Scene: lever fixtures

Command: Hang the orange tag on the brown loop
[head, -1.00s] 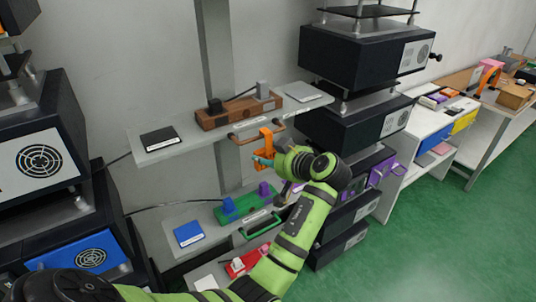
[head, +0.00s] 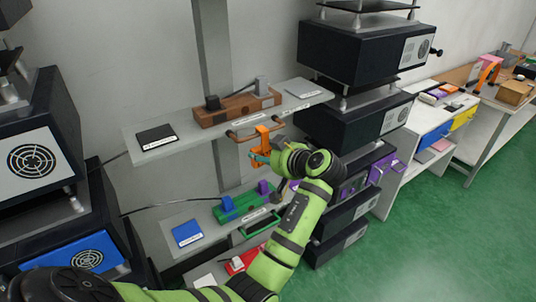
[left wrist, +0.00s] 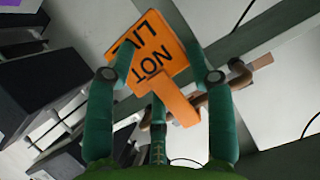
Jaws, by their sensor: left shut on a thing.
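The orange tag (head: 262,146) is upright in front of the upper shelf's edge. In the left wrist view, the tag (left wrist: 148,62) shows dark lettering reading "NOT" and "LIV". My left gripper (head: 262,158) is shut on it, with teal fingers on either side in the left wrist view (left wrist: 160,76). The brown loop (head: 238,135) sticks out from the shelf front, and the tag's top overlaps it in the head view. In the left wrist view, the loop (left wrist: 216,100) passes behind the tag's narrow part. I cannot tell whether they touch. My right gripper is out of view.
A brown socket strip (head: 237,107) sits on the upper shelf (head: 190,134) above the loop. A green strip (head: 240,206) with a green loop (head: 262,226) is on the shelf below. Dark equipment racks (head: 355,122) stand close on the right.

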